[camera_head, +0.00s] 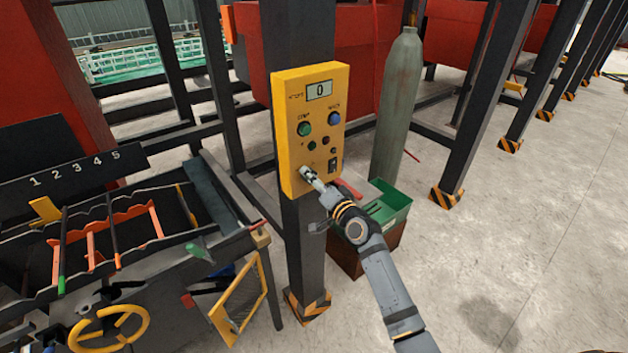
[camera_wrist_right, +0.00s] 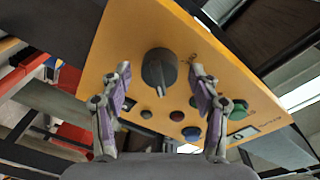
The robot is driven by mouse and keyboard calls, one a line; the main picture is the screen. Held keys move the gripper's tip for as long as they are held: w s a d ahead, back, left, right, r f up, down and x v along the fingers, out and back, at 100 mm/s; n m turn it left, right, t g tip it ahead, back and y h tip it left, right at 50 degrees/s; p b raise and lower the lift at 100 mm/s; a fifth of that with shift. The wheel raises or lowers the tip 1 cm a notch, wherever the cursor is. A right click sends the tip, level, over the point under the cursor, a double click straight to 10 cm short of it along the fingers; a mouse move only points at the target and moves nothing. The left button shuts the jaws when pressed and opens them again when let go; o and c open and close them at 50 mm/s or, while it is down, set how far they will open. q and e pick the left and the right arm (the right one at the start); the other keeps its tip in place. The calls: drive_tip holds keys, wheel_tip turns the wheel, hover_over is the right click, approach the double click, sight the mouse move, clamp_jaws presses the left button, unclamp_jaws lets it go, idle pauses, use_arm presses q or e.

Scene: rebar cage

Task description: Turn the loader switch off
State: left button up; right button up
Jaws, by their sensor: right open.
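The yellow control panel (camera_head: 291,120) is fixed to a dark post, with a small display (camera_head: 319,91) reading 0, a green button (camera_head: 304,128) and a blue button (camera_head: 334,118). My right gripper (camera_head: 308,174) is at the panel's lower left corner. In the right wrist view, a dark rotary knob (camera_wrist_right: 159,70) stands between the open fingers of my right gripper (camera_wrist_right: 160,85), with a gap on both sides. In the head view the gripper hides that knob. I cannot read a label for the loader switch. My left gripper is not in view.
A grey gas cylinder (camera_head: 397,105) stands behind the panel at right. A green box (camera_head: 390,203) sits below it. A numbered rack with a yellow handwheel (camera_head: 108,329) is at the left. The floor at right is clear.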

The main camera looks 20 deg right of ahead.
drive_tip(key=c, duration=1.2)
drive_tip(key=shift+o, duration=0.2)
drive_tip(key=shift+d+f+n+t+y+b, duration=0.1)
drive_tip(key=shift+n+y+b, duration=0.25)
drive_tip(key=shift+n+b, duration=3.2)
drive_tip(key=shift+a+f+n+t+y+b, duration=0.1)
drive_tip(key=shift+n+y+b, duration=0.3)
drive_tip(key=shift+n+b, duration=3.15)
drive_tip(key=shift+d+f+n+t+y+b, duration=0.1)
drive_tip(key=shift+n+y+b, duration=0.25)
drive_tip(key=shift+n+b, duration=3.2)
drive_tip(key=shift+r+m+b, duration=0.1)
drive_tip(key=shift+m+b, duration=0.85)
drive_tip(key=shift+b, duration=0.15)
drive_tip(key=o, duration=1.2)
drive_tip(key=shift+c, duration=0.2)
